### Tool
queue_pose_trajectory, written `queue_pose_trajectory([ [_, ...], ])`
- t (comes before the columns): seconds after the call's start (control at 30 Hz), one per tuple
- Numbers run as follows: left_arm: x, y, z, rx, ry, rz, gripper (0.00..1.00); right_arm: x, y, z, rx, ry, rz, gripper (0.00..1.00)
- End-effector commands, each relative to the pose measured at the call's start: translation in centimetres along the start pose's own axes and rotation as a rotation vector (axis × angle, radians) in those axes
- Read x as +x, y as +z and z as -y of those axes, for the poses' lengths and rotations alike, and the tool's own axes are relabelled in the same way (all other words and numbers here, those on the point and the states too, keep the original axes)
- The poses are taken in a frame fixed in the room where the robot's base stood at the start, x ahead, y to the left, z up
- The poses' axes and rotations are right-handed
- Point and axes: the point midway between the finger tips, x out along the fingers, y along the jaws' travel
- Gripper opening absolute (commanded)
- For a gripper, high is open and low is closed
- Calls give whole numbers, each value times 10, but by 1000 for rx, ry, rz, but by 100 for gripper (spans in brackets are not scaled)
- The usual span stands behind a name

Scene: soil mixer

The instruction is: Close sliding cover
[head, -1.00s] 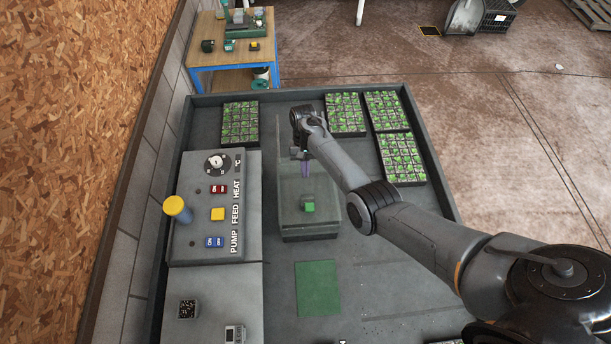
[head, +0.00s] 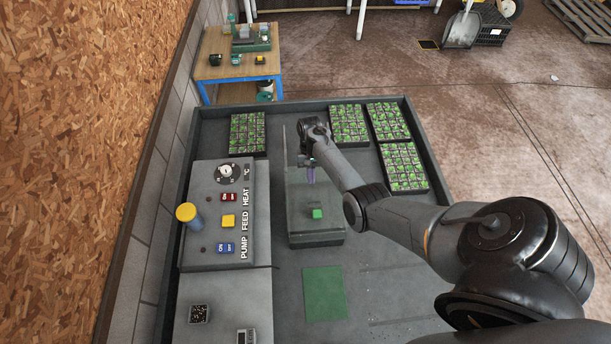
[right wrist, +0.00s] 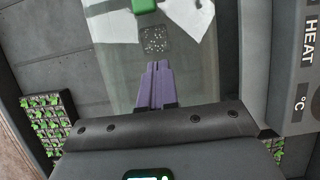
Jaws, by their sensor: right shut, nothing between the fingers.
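The sliding cover (head: 303,218) looks like a clear pane over the grey mixer box in the middle of the bench. A green block-shaped handle (head: 317,213) sits on it. The handle also shows at the top edge of the right wrist view (right wrist: 144,5). My right gripper (head: 311,180) is over the far part of the box, beyond the handle. Its purple fingers (right wrist: 155,66) are shut and empty, pointing toward the handle with a gap between. Whether the fingertips touch the pane is unclear. My left gripper is not in view.
A control panel (head: 212,215) with a yellow-topped post (head: 187,213) stands left of the box. Seedling trays (head: 248,134) lie at the far left and far right (head: 404,166) of the bench. A green mat (head: 325,294) lies on the near side. A raised rim (head: 300,103) borders the bench.

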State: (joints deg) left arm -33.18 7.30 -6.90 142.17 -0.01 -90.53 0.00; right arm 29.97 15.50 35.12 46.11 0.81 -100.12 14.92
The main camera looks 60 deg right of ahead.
Motion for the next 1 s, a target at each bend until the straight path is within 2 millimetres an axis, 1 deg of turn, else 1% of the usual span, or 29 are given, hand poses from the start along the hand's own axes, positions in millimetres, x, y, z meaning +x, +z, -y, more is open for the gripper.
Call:
queue_pose_trajectory([
  [0.03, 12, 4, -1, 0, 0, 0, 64, 17, -2, 0, -1, 0, 2, 0],
  [0.2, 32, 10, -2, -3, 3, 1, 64, 50, -2, 0, -2, 0, 2, 0],
  [0.33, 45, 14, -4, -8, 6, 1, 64, 71, -2, 0, -1, 1, 1, 0],
  [0.4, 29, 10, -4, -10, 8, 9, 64, 64, 12, 1, -2, 1, 2, 0],
  [0.6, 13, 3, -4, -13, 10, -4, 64, 74, 31, 0, -1, 0, 1, 0],
  [0.8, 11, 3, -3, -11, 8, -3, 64, 79, 38, 0, -1, 0, 1, 0],
  [1.0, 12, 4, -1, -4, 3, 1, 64, 80, 38, 0, -1, 0, 1, 0],
])
